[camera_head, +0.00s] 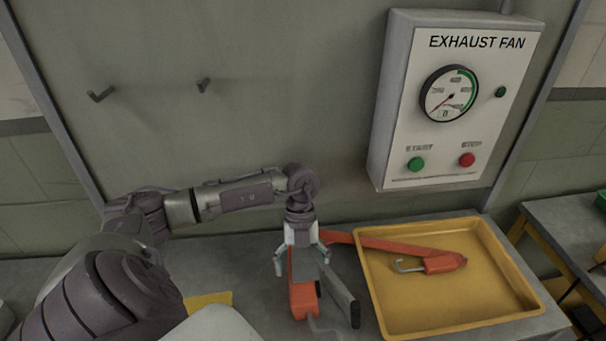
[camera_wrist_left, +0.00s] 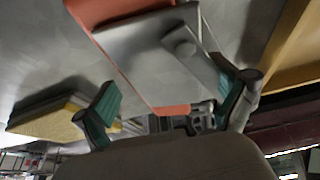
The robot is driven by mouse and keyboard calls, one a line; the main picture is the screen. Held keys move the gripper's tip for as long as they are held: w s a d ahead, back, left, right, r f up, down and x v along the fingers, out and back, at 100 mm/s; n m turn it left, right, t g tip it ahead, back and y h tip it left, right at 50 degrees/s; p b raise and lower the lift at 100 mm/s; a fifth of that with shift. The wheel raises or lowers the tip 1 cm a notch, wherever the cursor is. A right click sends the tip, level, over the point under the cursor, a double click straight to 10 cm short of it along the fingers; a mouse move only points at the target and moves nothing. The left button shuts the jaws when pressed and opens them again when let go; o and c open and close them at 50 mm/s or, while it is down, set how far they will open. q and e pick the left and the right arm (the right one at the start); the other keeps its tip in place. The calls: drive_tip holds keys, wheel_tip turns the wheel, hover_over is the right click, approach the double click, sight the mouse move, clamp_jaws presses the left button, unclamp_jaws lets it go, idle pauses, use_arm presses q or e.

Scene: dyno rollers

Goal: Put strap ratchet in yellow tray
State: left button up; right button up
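The strap ratchet (camera_head: 304,299), grey metal with orange parts and a grey handle, is on the grey bench left of the yellow tray (camera_head: 365,287). My left gripper (camera_head: 302,262) is over it, pointing down, with its fingers spread around it. In the left wrist view the ratchet (camera_wrist_left: 155,60) lies between the teal fingertips; the left finger is clear of it, and the right one is close, contact unclear. An orange strap with a metal hook (camera_head: 410,265) lies in the tray, its left end over the tray's edge; whether it joins the ratchet is hidden. My right gripper is out of view.
An exhaust fan box (camera_head: 455,100) with gauge and buttons is on the wall behind the tray. Two wall hooks (camera_head: 100,95) are at upper left. A yellow item (camera_head: 210,300) lies on the bench (camera_head: 262,300), partly hidden by my arm. The tray's front area is clear.

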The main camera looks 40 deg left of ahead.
use_arm(q)
drive_tip(key=shift+x, duration=1.4)
drive_tip(key=c, duration=1.7)
drive_tip(key=shift+a, duration=0.1)
clamp_jaws()
drive_tip(key=shift+r, duration=0.15)
